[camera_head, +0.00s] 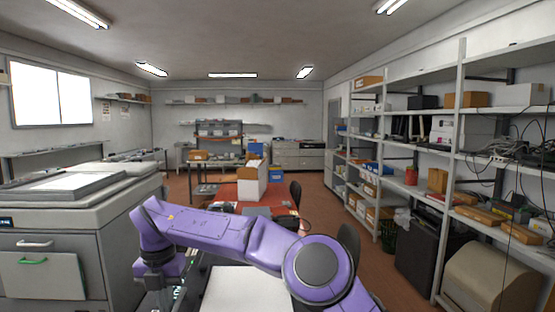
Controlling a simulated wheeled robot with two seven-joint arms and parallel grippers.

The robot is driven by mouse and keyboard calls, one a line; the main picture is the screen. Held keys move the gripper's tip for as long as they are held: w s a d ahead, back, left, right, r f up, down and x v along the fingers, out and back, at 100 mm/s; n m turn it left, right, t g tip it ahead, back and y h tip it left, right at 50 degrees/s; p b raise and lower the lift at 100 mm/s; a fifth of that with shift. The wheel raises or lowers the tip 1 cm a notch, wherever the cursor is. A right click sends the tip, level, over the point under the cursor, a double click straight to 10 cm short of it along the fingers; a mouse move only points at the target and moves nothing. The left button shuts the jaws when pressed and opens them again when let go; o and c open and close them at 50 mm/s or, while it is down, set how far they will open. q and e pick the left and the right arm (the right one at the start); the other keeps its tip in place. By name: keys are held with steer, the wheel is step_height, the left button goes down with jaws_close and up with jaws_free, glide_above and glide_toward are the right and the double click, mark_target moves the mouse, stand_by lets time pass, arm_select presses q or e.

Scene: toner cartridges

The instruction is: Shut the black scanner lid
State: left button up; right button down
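A large grey copier-like machine (55,245) stands at the left. A pale rectangular panel in a grey frame (65,187) lies on its top. I cannot make out a black lid on it; whether this is the scanner is unclear. One purple arm of mine (220,230) comes from the bottom right and reaches left across the front, bending down beside the machine's right side. It seems to be my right arm. Its gripper cannot be made out clearly at the lower end. My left gripper is not in view.
A white surface (245,290) lies below the arm. Behind it is a red-topped table (225,192) with a white box (252,182). Shelves with boxes and cables line the right wall, with a dark cabinet (425,255) below. Brown floor shows between.

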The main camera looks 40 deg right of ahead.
steer(key=shift+f, duration=0.65)
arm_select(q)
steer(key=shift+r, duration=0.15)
arm_select(e)
steer(key=shift+s+f, duration=0.15)
steer(key=shift+f, duration=0.1)
